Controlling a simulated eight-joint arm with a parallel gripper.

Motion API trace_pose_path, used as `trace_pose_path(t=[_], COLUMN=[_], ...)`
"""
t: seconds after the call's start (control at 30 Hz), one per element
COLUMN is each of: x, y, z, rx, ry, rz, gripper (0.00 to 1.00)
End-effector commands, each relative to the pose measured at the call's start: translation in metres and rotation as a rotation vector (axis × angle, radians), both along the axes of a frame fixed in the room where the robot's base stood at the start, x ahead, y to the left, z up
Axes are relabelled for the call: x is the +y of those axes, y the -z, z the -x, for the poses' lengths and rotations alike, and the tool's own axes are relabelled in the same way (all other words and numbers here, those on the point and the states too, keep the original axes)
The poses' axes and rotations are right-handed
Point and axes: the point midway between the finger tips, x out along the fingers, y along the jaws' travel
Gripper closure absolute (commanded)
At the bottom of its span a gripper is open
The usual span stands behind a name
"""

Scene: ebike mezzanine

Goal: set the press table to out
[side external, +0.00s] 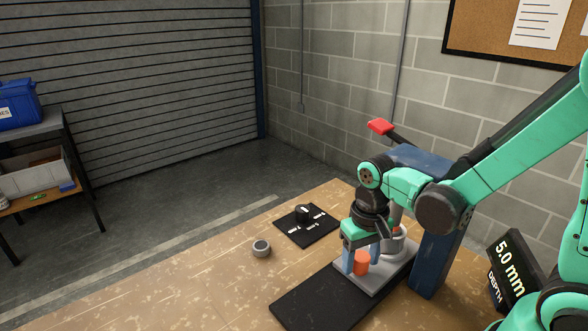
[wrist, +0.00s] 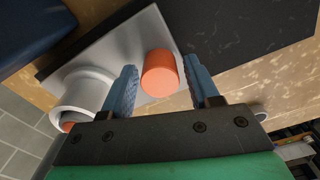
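The press table is a light grey plate (side external: 375,283) on a long black base (side external: 310,304), below the blue press (side external: 432,262). It also shows in the wrist view (wrist: 113,50). An upright orange peg (side external: 361,264) stands on the plate, seen close up in the wrist view (wrist: 160,74). A grey ring-shaped holder (wrist: 88,92) stands beside it, partly hidden in the side view. My gripper (wrist: 160,66) points down over the plate with its blue fingers apart, one on each side of the peg. I see gaps between fingers and peg in the wrist view.
A red-ended lever (side external: 380,126) sticks out from the press. A black panel with a knob (side external: 307,224) and a loose grey ring (side external: 261,248) lie left of the arm. A display (side external: 512,272) reads 5.0 mm depth. The front left of the wooden bench (side external: 215,290) is clear.

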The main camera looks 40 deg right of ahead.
Motion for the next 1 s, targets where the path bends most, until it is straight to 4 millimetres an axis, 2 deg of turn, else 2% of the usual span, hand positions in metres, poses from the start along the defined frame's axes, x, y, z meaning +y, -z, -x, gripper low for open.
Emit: trace_pose_path(t=[0.03, 0.17, 1.0], x=[0.0000, 0.0000, -0.0002], y=[-0.0001, -0.0001, -0.0003], z=[0.0000, 0.0000, 0.0001], rx=[0.000, 0.000, 0.000], ry=[0.000, 0.000, 0.000], rz=[0.000, 0.000, 0.001], gripper=[0.62, 0.99, 1.00])
